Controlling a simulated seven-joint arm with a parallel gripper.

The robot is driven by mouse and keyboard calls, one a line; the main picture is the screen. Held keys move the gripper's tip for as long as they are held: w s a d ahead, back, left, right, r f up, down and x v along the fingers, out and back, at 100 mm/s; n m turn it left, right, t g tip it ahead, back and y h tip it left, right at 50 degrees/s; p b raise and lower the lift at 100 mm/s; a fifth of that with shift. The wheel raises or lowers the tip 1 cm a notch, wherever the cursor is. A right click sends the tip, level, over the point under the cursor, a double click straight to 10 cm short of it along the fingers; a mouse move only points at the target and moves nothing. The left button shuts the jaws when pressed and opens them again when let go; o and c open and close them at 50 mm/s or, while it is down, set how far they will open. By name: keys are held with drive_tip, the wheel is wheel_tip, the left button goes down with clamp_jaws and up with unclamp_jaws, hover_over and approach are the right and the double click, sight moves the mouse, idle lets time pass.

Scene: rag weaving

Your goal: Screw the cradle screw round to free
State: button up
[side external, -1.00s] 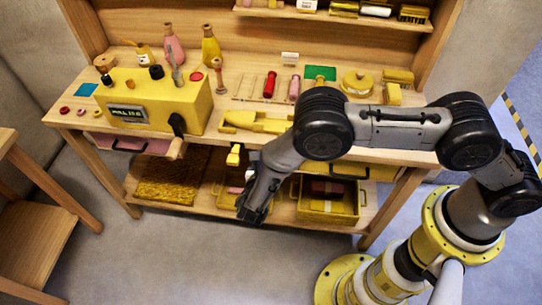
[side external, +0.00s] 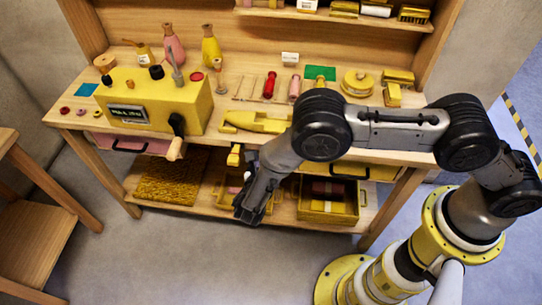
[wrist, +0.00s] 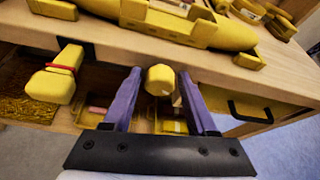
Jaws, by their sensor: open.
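A yellow faceted knob (wrist: 159,80), which looks like the cradle screw, sits at the bench's front edge below the long yellow cradle (wrist: 190,24). The cradle also lies on the bench in the side view (side external: 252,122). My gripper (wrist: 162,76) is open, with one purple-grey finger on each side of the knob in the wrist view. I cannot tell how far the fingers reach along the knob, or whether they touch it. In the side view my gripper (side external: 250,209) is below the bench front, and my arm hides the knob.
A yellow paddle with a red band (wrist: 55,76) sticks out left of my gripper. A drawer with a black handle (wrist: 250,111) is to the right. A yellow machine (side external: 165,103) with a crank stands on the bench's left. The lower shelf holds open bins (side external: 325,207).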

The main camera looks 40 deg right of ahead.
drive_tip(key=m+t+y, duration=0.1)
drive_tip(key=m, duration=0.2)
drive_tip(key=shift+t+y, duration=0.4)
drive_tip(key=shift+m, duration=0.3)
drive_tip(key=m+t+y, duration=0.1)
drive_tip(key=m+t, duration=0.1)
drive_tip(key=m, duration=0.1)
drive_tip(key=shift+m, duration=0.4)
drive_tip(key=shift+c, duration=0.3)
clamp_jaws()
